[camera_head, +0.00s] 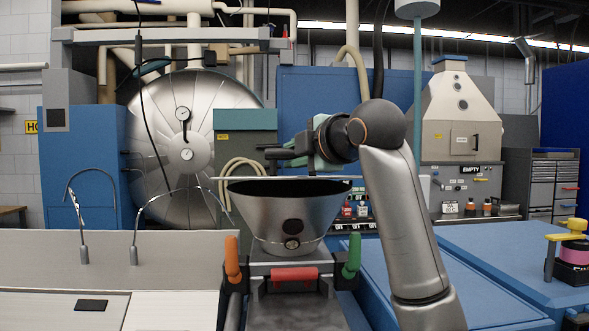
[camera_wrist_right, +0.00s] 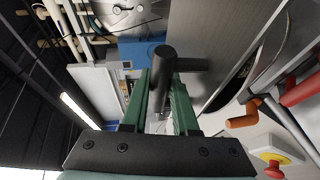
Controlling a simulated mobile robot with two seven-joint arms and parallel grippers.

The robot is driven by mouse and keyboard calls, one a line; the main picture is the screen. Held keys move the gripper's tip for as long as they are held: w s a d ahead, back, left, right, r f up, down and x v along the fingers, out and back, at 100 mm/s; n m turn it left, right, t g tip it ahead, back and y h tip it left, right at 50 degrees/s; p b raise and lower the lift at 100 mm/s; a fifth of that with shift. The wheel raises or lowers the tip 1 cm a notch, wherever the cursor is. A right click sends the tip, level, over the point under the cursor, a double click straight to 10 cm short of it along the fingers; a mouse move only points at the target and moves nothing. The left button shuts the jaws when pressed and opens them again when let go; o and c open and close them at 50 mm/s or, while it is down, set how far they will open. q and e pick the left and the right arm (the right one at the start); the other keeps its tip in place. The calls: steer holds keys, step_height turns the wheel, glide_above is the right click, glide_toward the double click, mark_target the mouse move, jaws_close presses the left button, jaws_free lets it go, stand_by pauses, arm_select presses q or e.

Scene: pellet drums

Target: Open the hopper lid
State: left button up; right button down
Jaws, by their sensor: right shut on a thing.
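The metal hopper (camera_head: 283,215) is a wide cone standing in the centre of the head view, with its dark inside showing at the rim. A thin, pale flat edge, seemingly the lid (camera_head: 240,179), runs level just above the rim. In the wrist view the lid seems to be the broad brushed-metal sheet (camera_wrist_right: 215,90). My right gripper (camera_head: 295,153) is above the hopper, shut on a dark bar-like handle (camera_wrist_right: 162,75); its green fingers lie on both sides of it. How the handle joins the lid is partly hidden. My left gripper is not in view.
Orange (camera_head: 232,259), green (camera_head: 351,256) and red (camera_head: 293,275) handles sit in front of the hopper. Thin curved metal pipes (camera_head: 170,192) rise from the left counter. A blue bench (camera_head: 480,265) lies right, with a yellow-and-pink device (camera_head: 572,245) on it.

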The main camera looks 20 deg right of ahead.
steer(key=w+r, duration=0.4)
steer(key=r, duration=0.4)
steer(key=shift+d+r, duration=0.4)
steer(key=c, duration=1)
jaws_free()
steer(key=shift+b+v, duration=2.4)
steer(key=shift+v, duration=3.85)
